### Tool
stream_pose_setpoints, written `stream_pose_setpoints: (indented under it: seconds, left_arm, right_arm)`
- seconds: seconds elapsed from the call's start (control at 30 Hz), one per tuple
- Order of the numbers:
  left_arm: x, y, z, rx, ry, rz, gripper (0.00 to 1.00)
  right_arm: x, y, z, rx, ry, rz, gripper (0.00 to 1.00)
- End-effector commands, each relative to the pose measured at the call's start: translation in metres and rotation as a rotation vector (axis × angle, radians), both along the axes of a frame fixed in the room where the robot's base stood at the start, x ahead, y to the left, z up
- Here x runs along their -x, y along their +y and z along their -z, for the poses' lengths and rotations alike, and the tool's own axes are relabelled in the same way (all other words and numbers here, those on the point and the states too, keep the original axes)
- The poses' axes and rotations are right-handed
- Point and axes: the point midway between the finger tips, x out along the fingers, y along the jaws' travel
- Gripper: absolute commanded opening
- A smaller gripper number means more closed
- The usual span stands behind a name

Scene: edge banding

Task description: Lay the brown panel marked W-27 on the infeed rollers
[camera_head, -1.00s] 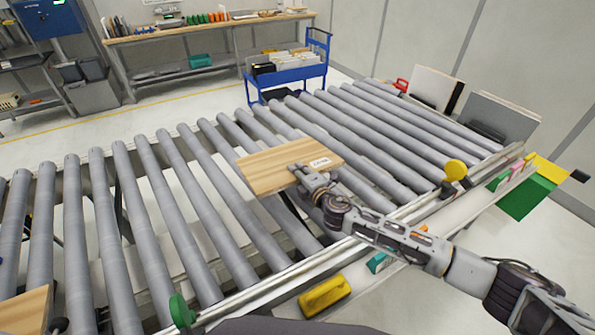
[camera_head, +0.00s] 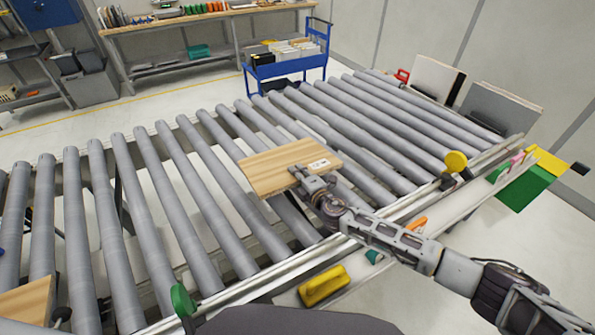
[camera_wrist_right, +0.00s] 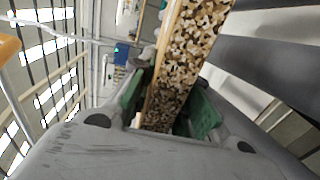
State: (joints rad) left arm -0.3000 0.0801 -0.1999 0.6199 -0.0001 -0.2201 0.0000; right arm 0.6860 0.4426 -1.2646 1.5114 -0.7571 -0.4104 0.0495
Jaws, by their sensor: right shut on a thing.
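A light-brown wooden panel (camera_head: 280,170) with a small white label (camera_head: 319,163) is over the grey rollers (camera_head: 215,160) in the head view. The label's text is too small to read. My right gripper (camera_head: 303,178) is shut on the panel's near edge. In the right wrist view, the panel's speckled chipboard edge (camera_wrist_right: 190,45) sits between the green finger pads (camera_wrist_right: 165,110). The panel lies roughly flat; I cannot tell whether its underside touches the rollers.
Another wooden panel (camera_head: 25,302) shows at the lower left corner. A yellow block (camera_head: 324,285), a green knob (camera_head: 183,300) and a yellow knob (camera_head: 456,161) are along the near rail. Upright boards (camera_head: 497,110) stand at the right.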

Motion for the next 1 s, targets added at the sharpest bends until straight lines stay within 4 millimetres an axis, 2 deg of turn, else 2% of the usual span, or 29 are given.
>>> stream_pose_setpoints:
  seconds: [1.0]
  left_arm:
    - [-0.001,0.0,0.048,0.0,-0.001,0.0,0.4]
  right_arm:
    - [-0.001,0.002,0.051,-0.004,-0.006,-0.002,0.0]
